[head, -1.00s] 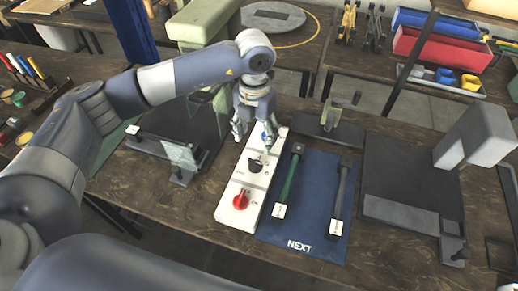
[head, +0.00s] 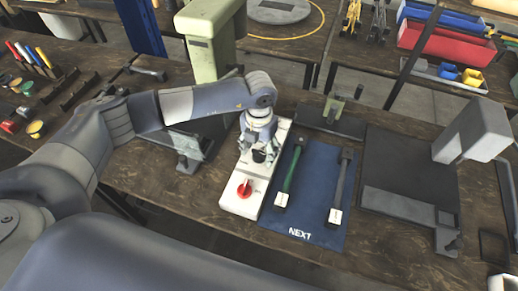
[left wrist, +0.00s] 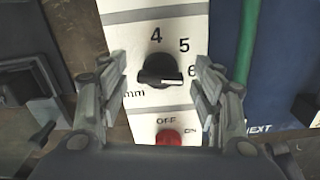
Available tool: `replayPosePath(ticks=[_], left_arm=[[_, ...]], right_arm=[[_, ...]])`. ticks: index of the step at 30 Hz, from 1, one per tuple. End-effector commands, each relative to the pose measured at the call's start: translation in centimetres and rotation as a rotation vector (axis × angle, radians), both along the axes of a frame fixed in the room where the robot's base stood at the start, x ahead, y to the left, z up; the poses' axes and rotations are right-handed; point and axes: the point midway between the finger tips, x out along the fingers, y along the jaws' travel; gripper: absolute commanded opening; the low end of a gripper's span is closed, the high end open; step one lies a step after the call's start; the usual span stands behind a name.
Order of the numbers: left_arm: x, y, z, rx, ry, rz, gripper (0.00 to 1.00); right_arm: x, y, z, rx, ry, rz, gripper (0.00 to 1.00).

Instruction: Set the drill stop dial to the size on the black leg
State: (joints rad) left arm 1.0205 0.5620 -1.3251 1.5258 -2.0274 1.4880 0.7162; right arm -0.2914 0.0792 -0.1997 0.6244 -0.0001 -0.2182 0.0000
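The black drill stop dial (left wrist: 159,72) sits on a white panel (head: 236,204). The numbers 4, 5 and 6 and "mm" show around it in the left wrist view. Its bar lies nearly level, with one end just below the 6. My left gripper (head: 258,151) is over the dial; in the left wrist view its open fingers (left wrist: 164,84) stand on either side, apart from the knob. The black leg (head: 341,190) lies on the blue mat (head: 315,215), right of the green leg (head: 289,178). The black leg's white tag (head: 335,216) is too small to read.
A red OFF/ON knob (head: 244,189) is on the panel's near end. A grey press (head: 470,135) stands to the right and a pale green press (head: 212,25) behind. A dark fixture (head: 188,150) is left of the panel. Bare tabletop lies in front of the mat.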

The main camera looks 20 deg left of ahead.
Motion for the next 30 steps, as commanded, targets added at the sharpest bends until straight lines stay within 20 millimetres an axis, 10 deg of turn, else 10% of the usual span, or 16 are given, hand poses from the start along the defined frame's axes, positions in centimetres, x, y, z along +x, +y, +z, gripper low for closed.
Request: replayPosePath(ticks=[6, 30], left_arm=[[0.0, 0.0, 0.0, 0.000, 0.000, 0.000, 0.15], [0.0, 0.0, -0.2, -0.001, 0.000, 0.346, 0.16]], right_arm=[[-1.6, -0.1, -0.1, -0.003, 0.023, 0.000, 0.40], [-0.9, -0.2, -1.6, -0.002, 0.013, 0.001, 0.40]])
